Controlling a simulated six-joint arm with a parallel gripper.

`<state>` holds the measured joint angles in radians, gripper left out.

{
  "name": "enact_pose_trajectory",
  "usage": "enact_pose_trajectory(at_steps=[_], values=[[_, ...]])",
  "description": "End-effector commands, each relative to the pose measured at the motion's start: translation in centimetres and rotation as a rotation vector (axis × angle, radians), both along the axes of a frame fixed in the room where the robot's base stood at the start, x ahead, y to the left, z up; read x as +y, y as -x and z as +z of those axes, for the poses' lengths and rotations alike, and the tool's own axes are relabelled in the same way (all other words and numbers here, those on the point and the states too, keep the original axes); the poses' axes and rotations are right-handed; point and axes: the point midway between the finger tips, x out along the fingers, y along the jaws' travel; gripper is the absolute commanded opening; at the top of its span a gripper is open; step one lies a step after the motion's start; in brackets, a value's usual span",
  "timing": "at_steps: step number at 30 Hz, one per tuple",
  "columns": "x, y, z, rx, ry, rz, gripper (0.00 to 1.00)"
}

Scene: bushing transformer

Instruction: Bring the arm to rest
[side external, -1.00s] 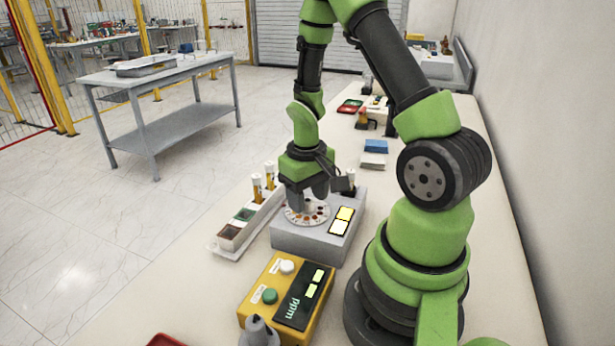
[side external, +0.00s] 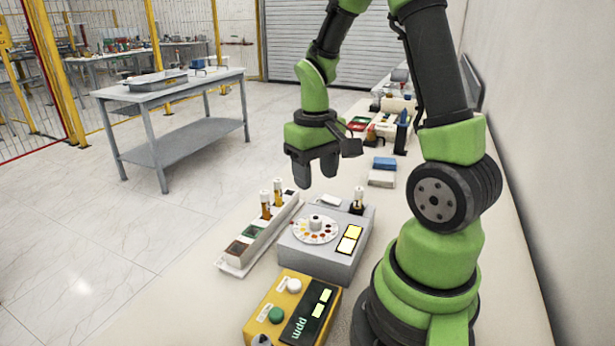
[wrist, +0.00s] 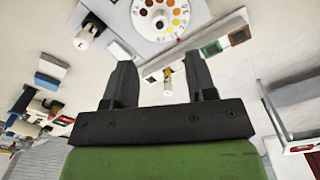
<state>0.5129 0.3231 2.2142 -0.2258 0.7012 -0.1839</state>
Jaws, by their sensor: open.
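My gripper (side external: 316,172) hangs in the air above and behind the grey box with the color dial, its dark fingers pointing down. It is open and empty, and in the wrist view (wrist: 162,82) the two fingers stand apart with nothing between them. The white dial (side external: 316,230) with colored dots and a center knob sits on top of the grey box (side external: 318,262); in the wrist view the dial shows at the top. The dial stands clear of my fingers.
A white rack (side external: 258,235) with two amber vials is left of the box. A vial with a dark base (side external: 357,201) stands at the box's back corner. A yellow ppm meter (side external: 292,308) is in front. Blue (side external: 385,163) and white (side external: 381,179) blocks lie behind on the bench.

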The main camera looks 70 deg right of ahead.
Motion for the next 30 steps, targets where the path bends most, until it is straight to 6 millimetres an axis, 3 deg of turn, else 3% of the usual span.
enact_pose_trajectory(at_steps=[4,7,13,21,30], values=[[0.1,0.0,0.2,-0.005,0.001,0.001,0.51],[0.9,-0.3,1.3,-0.040,0.011,0.007,0.51],[5.3,-0.2,6.7,-0.225,0.025,0.031,0.51],[12.0,3.4,12.6,-0.510,-0.063,0.085,0.51],[14.8,6.3,14.3,-0.644,-0.159,0.121,0.51]])
